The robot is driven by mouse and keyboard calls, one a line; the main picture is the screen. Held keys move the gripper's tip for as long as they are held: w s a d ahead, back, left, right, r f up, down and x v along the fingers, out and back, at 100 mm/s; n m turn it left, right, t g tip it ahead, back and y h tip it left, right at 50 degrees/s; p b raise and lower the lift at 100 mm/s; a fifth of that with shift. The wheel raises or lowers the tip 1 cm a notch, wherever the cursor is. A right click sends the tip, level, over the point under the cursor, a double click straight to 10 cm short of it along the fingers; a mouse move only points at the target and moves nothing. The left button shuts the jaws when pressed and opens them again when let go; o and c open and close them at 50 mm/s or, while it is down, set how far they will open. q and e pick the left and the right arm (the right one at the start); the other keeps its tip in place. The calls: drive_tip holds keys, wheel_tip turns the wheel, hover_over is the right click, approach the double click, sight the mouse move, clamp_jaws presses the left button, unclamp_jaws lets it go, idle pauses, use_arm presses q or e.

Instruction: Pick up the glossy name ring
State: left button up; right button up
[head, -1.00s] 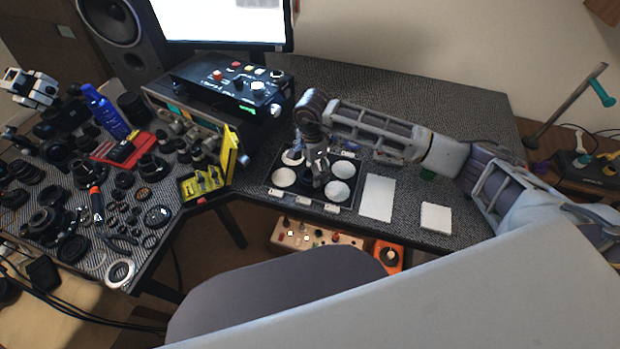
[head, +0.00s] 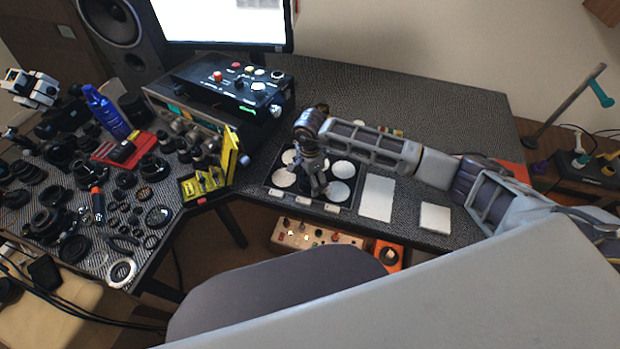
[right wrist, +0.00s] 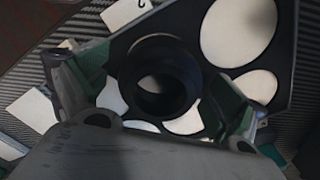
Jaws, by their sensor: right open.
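My right gripper (head: 314,192) reaches down over the dark tray with white round pads. In the right wrist view my right gripper (right wrist: 158,105) is open, its fingers on either side of a dark, thick ring-shaped part (right wrist: 150,62). The ring's hole shows a pale pad, and I see no clear gap or contact between it and the fingers. I cannot read any name on it, so I cannot tell for sure whether it is the glossy name ring. My left gripper is not in view.
The tray (right wrist: 287,75) lies near the desk's front edge. White sheets (head: 377,197) lie to its right. A yellow stand (head: 230,155) and a black control box (head: 225,90) stand to its left. Several lens parts crowd the left desk, with a pale ring (head: 121,273) at its edge.

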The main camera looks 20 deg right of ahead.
drive_tip(key=shift+f, duration=0.1)
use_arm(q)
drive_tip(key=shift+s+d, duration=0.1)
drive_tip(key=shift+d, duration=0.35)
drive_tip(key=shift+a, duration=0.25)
use_arm(e)
drive_tip(key=shift+c, duration=0.2)
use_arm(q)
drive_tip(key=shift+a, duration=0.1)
use_arm(e)
drive_tip(key=c, duration=1.1)
drive_tip(key=shift+o, duration=0.2)
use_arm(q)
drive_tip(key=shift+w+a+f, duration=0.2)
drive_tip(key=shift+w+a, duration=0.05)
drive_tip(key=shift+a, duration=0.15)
use_arm(e)
wheel_tip(320, 180, up, 10)
